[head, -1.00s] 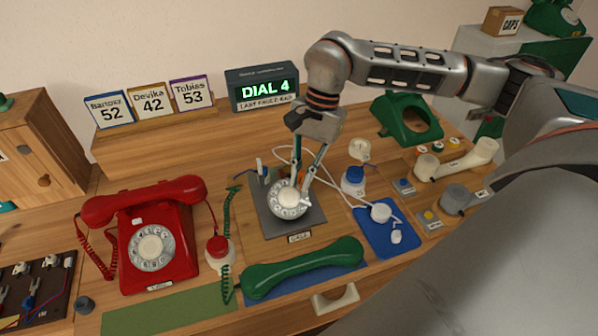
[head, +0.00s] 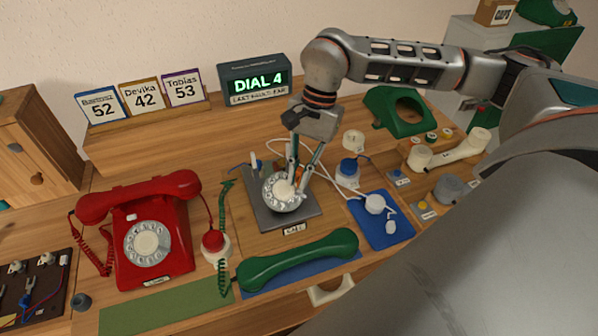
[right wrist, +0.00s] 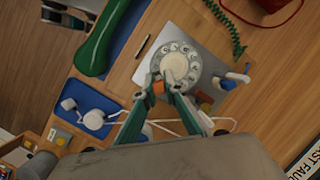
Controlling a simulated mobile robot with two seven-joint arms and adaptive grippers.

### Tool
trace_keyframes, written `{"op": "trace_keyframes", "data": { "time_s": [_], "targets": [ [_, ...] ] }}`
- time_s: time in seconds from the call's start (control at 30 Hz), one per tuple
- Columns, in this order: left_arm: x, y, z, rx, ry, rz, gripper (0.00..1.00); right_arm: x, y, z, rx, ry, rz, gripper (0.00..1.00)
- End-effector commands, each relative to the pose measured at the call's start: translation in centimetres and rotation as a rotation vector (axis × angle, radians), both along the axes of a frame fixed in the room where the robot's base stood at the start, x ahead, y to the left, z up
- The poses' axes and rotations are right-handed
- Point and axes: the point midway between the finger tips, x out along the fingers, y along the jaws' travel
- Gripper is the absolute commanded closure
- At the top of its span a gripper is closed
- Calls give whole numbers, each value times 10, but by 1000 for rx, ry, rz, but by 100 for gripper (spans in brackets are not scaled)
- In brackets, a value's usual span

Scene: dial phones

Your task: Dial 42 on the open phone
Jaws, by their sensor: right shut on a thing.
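The open phone is a grey plate (head: 262,218) with a pale rotary dial (head: 281,196) on it. The dial also shows in the right wrist view (right wrist: 184,56). My right gripper (head: 295,185) reaches down onto the dial. My left gripper is not in view.
A red phone (head: 150,240) stands left and a green handset (head: 300,260) lies in front. A blue mat (head: 385,236) with white parts is at right, a green phone shell (head: 400,112) behind. Name cards (head: 143,97) stand at the back; one reads Devika 42.

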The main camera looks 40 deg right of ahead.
Motion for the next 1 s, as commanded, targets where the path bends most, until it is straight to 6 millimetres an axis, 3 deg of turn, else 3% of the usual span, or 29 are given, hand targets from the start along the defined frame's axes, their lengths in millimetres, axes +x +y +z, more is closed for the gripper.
{"op": "trace_keyframes", "data": {
  "time_s": [0.4, 0.77, 1.0],
  "targets": [
    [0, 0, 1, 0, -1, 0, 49, -9, 5, -4, 0, 0, 1, 99],
    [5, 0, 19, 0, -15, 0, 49, -15, 6, 13, 0, -2, 0, 99],
    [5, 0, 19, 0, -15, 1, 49, -16, 6, 12, 0, 0, 1, 99]
  ]
}}
